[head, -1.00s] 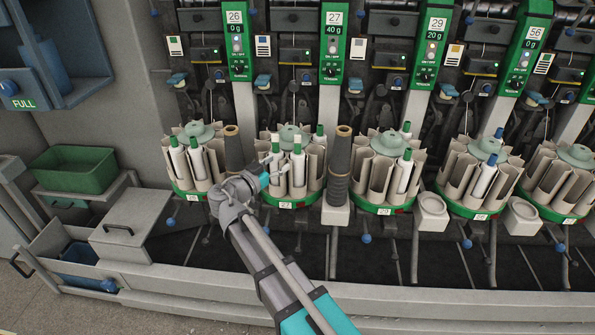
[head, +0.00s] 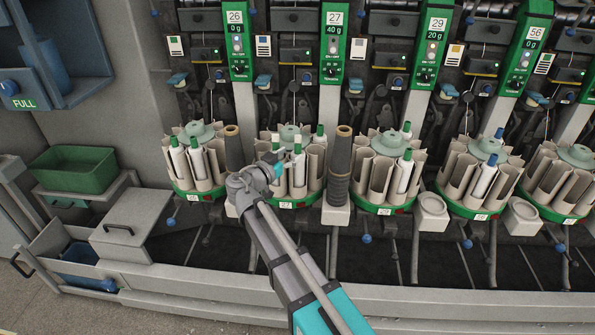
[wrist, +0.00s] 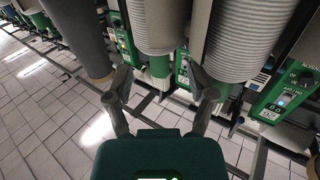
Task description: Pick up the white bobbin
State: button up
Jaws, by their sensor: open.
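White bobbins with coloured tips stand in the round magazine (head: 284,204) under unit 27. One with a white top (head: 298,161) stands just right of my gripper (head: 277,163). In the wrist view a ribbed pale bobbin (wrist: 153,27) with a green end lies beyond the gap between my fingers (wrist: 162,95). A second, larger ribbed bobbin (wrist: 243,40) is to its right, beyond the right finger. My gripper is open, with nothing between its fingers. In the head view its fingers are small and partly merge with the magazine; I cannot tell whether they touch anything.
A dark yarn cone (head: 339,165) stands right of this magazine, and another cone (head: 233,150) stands left of it, close to my wrist. Further magazines (head: 372,209) flank it. A green bin (head: 75,168) sits far left. The dark trough in front is clear.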

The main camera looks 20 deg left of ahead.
aim_at(295, 151)
jog(key=shift+x, duration=1.95)
jog(key=shift+d, duration=0.1)
grip_shut()
